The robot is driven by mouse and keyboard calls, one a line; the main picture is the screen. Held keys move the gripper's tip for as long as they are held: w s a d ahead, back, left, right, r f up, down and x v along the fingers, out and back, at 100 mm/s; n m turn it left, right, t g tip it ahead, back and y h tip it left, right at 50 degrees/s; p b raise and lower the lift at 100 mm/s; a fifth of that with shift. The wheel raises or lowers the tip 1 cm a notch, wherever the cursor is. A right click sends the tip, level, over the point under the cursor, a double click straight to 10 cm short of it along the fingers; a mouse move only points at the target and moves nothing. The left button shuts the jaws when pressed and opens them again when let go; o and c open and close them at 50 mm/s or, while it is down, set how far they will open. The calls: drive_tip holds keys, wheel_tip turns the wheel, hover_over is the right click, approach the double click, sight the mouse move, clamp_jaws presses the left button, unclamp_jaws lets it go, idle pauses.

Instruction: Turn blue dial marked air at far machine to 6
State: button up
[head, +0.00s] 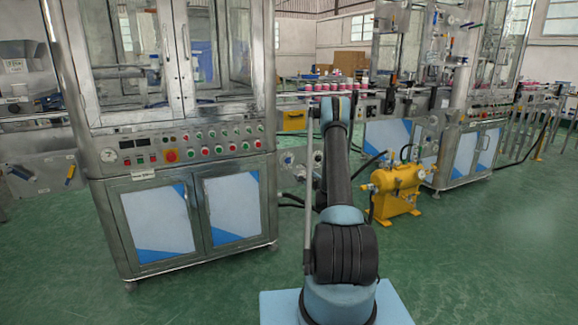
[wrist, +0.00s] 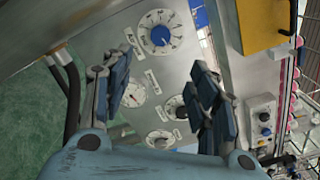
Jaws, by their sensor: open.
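In the wrist view, a large blue dial (wrist: 160,36) with a white numbered scale sits on a grey metal panel (wrist: 185,70). A small label (wrist: 131,37) lies beside it; its text and the dial's setting are too small to read surely. My gripper (wrist: 158,72) is open and empty. Its two dark blue fingers stand apart, with the blue dial showing beyond their tips, in the gap. I see no contact with the dial. In the head view my arm reaches toward the panel, and the gripper and the dial cannot be made out.
A pressure gauge (wrist: 133,93) and two smaller dials (wrist: 176,108) (wrist: 160,139) share the panel. A yellow box (wrist: 262,25) lies to the right. In the head view, a steel machine (head: 180,130) stands left, and a yellow tank (head: 397,190) stands right of my arm.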

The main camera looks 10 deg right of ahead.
sight(288, 161)
drive_tip(key=x, duration=1.7)
drive_tip(key=shift+w, duration=0.15)
drive_tip(key=shift+c, duration=0.5)
drive_tip(key=c, duration=1)
